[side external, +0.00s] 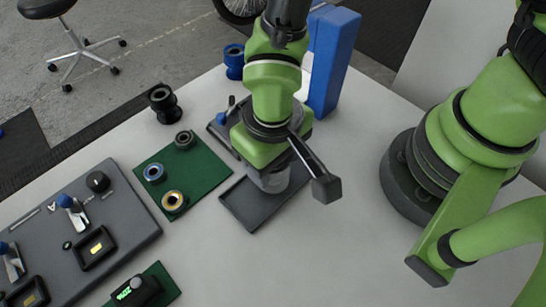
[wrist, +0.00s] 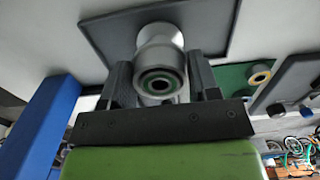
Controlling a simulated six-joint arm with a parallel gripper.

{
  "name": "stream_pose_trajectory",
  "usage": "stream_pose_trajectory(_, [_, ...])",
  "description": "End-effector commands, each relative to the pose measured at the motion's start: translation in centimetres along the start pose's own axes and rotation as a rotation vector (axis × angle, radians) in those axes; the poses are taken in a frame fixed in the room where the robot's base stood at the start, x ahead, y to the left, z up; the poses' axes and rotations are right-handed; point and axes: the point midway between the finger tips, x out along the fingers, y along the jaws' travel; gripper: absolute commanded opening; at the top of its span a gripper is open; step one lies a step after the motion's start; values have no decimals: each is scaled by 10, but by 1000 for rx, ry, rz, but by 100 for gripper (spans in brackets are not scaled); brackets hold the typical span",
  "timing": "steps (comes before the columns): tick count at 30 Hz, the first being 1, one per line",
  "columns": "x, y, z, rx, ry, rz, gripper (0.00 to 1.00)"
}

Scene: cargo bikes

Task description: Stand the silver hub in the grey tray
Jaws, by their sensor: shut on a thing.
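The silver hub (wrist: 160,48) is held between the two fingers of my gripper (wrist: 160,78) in the wrist view, its round end with a dark bore facing the camera. In the side external view only a sliver of the hub (side external: 272,183) shows below my gripper (side external: 266,165), which hides the rest. The grey tray (side external: 243,215) lies flat on the table directly under the gripper. It also shows behind the hub in the wrist view (wrist: 105,30). I cannot tell whether the hub touches the tray floor.
A green mat (side external: 209,172) with several small rings lies left of the tray. A tall blue block (side external: 333,60) stands behind it at right. A black spool (side external: 163,104) and a blue hub (side external: 234,62) stand at the back edge. A grey fixture board (side external: 130,205) is at left.

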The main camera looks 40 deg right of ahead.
Motion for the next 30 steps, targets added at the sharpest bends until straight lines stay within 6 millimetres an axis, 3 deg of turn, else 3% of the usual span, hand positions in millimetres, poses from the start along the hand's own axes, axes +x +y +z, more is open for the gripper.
stream_pose_trajectory(13, [9,0,0,0,0,0,33])
stream_pose_trajectory(14, [8,0,0,0,0,0,63])
stream_pose_trajectory(16, [8,0,0,0,0,0,79])
stream_pose_trajectory(25, [7,0,0,0,1,-1,81])
stream_pose_trajectory(30, [-8,-1,-1,0,5,-4,81])
